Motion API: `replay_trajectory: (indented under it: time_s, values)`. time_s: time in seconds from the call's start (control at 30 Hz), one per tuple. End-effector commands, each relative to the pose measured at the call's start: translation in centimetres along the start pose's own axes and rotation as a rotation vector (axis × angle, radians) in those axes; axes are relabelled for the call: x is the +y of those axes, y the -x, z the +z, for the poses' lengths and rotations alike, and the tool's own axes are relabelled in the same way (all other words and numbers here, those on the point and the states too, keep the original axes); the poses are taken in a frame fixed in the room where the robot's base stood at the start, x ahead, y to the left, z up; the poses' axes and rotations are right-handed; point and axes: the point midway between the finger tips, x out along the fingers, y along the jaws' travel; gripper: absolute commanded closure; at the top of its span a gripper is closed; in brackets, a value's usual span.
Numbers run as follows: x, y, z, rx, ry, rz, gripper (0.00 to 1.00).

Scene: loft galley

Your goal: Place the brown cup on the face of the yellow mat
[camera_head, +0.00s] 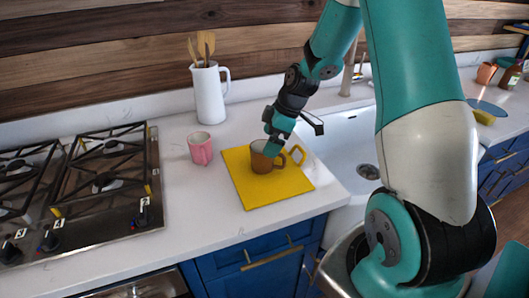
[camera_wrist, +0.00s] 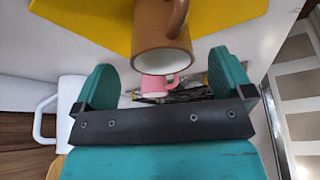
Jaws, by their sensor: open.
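The brown cup (camera_head: 262,158) stands upright on the face of the yellow mat (camera_head: 250,193), with its handle to the right. In the wrist view the brown cup (camera_wrist: 160,25) shows at the top centre, with the yellow mat (camera_wrist: 95,20) behind it. My gripper (camera_head: 286,150) is just above and behind the cup. Its fingers are spread, one on each side, and the cup's rim lies in front of the gap between them (camera_wrist: 162,88). Whether a finger touches the cup cannot be told.
A pink cup (camera_head: 200,148) stands left of the mat. A white pitcher with wooden utensils (camera_head: 209,95) stands behind. The gas stove (camera_head: 95,200) is at left and the sink (camera_head: 350,140) at right. White counter is free in front of the stove and mat.

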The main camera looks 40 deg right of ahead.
Motion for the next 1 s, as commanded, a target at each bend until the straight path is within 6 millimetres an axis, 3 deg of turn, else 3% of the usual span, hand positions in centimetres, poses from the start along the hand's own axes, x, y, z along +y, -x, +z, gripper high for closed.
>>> replay_trajectory:
  time_s: [0.2,0.37,0.47,0.57,0.7,0.83,0.9,1.0]
  values:
    - [0.1,4.4,0.0,0.001,0.0,0.005,0.02]
    - [-0.1,6.1,-0.1,0.0,0.0,0.0,0.02]
    - [-1.7,6.8,-1.9,-0.001,-0.007,-0.015,0.02]
    - [-6.5,7.6,-6.1,-0.008,-0.042,-0.051,0.02]
    - [-17.4,9.2,-11.1,-0.041,-0.134,-0.123,0.02]
    - [-26.4,10.6,-11.8,-0.085,-0.223,-0.174,0.02]
    - [-29.8,11.2,-11.3,-0.107,-0.26,-0.19,0.02]
    - [-32.6,11.6,-10.4,-0.129,-0.299,-0.204,0.02]
